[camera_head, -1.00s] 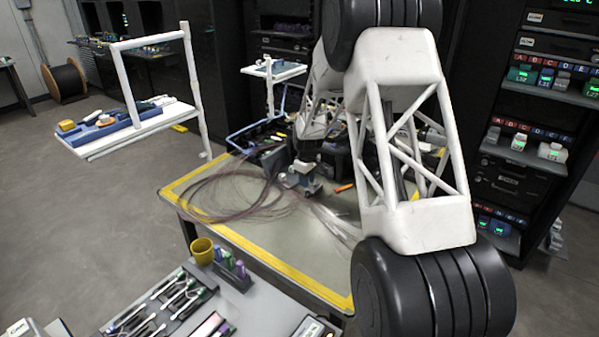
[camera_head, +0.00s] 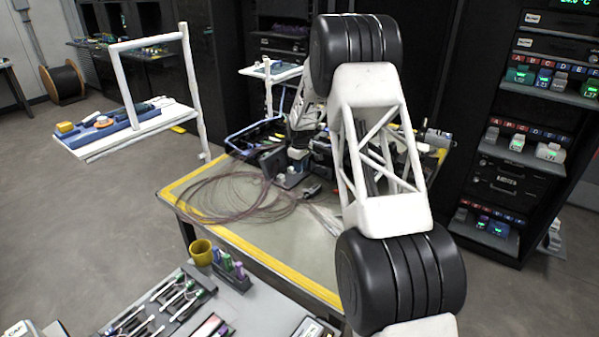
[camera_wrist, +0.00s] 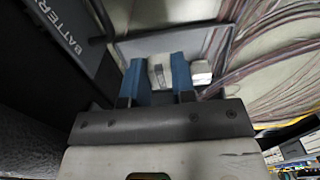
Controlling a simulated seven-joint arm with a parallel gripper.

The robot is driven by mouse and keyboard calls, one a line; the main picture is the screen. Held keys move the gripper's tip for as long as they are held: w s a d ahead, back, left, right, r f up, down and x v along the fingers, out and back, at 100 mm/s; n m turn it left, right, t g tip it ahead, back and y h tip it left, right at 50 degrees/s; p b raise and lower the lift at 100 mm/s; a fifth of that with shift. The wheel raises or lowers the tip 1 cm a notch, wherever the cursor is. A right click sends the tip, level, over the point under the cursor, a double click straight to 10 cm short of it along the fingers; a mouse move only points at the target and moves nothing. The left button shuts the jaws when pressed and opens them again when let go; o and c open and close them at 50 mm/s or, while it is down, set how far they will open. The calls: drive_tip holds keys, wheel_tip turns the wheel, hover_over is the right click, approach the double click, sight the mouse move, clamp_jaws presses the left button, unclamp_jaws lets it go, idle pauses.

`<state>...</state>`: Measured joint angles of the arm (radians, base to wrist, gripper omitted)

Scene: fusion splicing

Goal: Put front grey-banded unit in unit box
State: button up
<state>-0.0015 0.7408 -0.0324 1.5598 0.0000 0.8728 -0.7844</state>
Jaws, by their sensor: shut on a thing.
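My gripper (camera_wrist: 158,82) has two blue fingers in the wrist view and is shut on a small pale unit (camera_wrist: 158,72) between them. Its grey band cannot be made out clearly. A grey open box (camera_wrist: 205,42) lies just beyond and below the fingertips, and I take it for the unit box. Another small white block (camera_wrist: 201,72) shows right of the right finger, against this box. In the head view my gripper is at the far side of the workbench, mostly hidden by my arm, and the held unit cannot be seen there.
A black case marked BATTERY (camera_wrist: 62,30) stands close on the left in the wrist view. Loose fibre coils (camera_head: 235,195) cover the left of the yellow-edged bench (camera_head: 270,250). Bare bench shows in front of the coils.

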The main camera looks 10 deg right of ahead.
drive_tip(key=shift+w+f, duration=0.15)
drive_tip(key=shift+w, duration=0.9)
drive_tip(key=shift+f, duration=1.75)
drive_tip(key=shift+f, duration=0.1)
drive_tip(key=o, duration=0.9)
wheel_tip(320, 180, up, 12)
drive_tip(key=shift+s+r, duration=0.1)
drive_tip(key=shift+r, duration=0.1)
